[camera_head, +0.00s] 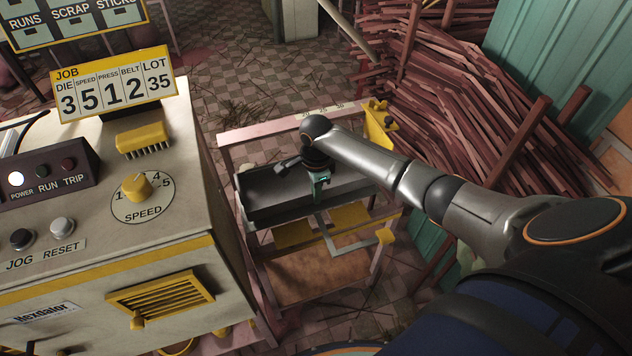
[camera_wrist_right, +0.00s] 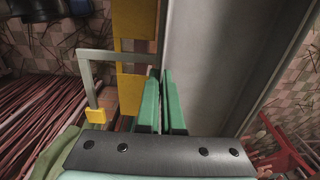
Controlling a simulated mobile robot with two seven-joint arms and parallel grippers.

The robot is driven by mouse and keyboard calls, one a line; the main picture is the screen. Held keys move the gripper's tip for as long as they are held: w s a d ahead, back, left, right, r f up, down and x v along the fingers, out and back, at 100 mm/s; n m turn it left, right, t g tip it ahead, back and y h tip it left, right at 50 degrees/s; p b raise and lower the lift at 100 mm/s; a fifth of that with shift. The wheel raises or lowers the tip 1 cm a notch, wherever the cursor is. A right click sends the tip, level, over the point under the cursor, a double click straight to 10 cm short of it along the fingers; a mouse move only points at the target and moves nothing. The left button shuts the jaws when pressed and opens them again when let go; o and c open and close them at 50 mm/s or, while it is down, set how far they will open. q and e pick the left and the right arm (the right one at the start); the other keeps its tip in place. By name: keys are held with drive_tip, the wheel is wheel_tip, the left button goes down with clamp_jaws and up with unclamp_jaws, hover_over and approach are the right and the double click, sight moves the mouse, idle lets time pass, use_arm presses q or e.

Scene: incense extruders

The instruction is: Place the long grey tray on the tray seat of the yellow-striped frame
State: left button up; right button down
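The long grey tray (camera_head: 262,207) is an open trough lying across the upper part of the frame (camera_head: 262,131) in the head view. Yellow plates (camera_head: 295,235) of the frame show below its near side. I cannot tell whether the tray rests on the seat or is held just above it. My right gripper (camera_head: 320,188) is at the tray's near wall, right of its middle. In the wrist view its green fingers (camera_wrist_right: 161,105) are close together with the edge of the tray (camera_wrist_right: 208,60) between them. My left gripper is out of view.
A cream machine (camera_head: 190,220) with a speed dial and buttons stands left of the frame. Piles of red-brown sticks (camera_head: 460,110) lie behind and to the right. A teal corrugated panel (camera_head: 535,50) is at the far right. Checkered floor (camera_head: 225,75) shows behind the frame.

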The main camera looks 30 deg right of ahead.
drive_tip(key=shift+w+f, duration=0.1)
drive_tip(key=shift+f, duration=1.45)
drive_tip(key=shift+f+b, duration=0.15)
drive_tip(key=shift+b, duration=0.15)
drive_tip(key=c, duration=1.1)
unclamp_jaws()
